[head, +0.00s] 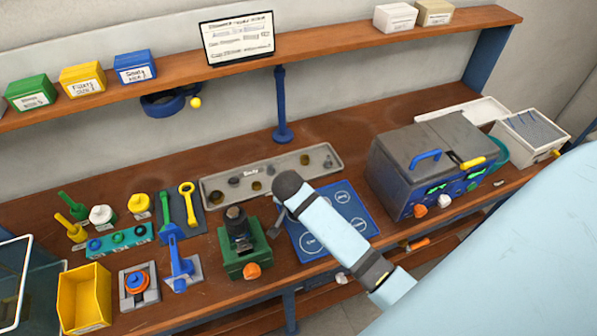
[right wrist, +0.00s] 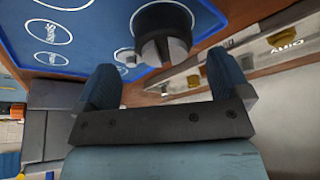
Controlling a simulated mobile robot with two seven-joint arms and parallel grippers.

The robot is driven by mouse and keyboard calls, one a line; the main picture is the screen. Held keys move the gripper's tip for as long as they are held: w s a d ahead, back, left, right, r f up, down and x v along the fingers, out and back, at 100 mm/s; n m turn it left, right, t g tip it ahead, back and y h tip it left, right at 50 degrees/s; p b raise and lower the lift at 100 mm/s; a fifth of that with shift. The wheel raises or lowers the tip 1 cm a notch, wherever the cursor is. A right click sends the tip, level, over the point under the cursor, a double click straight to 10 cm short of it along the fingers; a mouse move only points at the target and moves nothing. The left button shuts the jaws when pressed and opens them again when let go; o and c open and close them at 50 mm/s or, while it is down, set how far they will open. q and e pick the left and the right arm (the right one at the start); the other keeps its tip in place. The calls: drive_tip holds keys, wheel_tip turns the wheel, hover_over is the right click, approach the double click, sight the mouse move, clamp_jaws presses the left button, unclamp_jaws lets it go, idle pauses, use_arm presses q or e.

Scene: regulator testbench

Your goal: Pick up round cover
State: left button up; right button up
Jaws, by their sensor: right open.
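My right gripper (right wrist: 163,82) is open in the right wrist view, with its two dark blue fingers apart and nothing between them. A dark round piece (right wrist: 162,32) with a grey lower part shows just beyond the fingertips, apart from them; I cannot tell whether it is the round cover. In the head view, my right arm reaches over the blue mat (head: 352,208) and its dark wrist end hides part of the mat; the fingers are not clear there. A dark round part (head: 236,214) tops the green fixture (head: 240,258) left of the arm. My left gripper is not in view.
A long grey tray (head: 222,197) of small parts lies behind the mat. A grey machine (head: 425,160) stands at the right. A blue post (head: 281,105) rises behind the tray. Tools, a yellow bin (head: 82,297) and small fixtures crowd the left.

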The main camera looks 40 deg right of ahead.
drive_tip(key=x, duration=0.4)
drive_tip(key=shift+w+a+p, duration=0.1)
drive_tip(key=shift+w+p, duration=0.1)
drive_tip(key=shift+p, duration=0.1)
drive_tip(key=c, duration=1)
drive_tip(key=shift+r, duration=0.1)
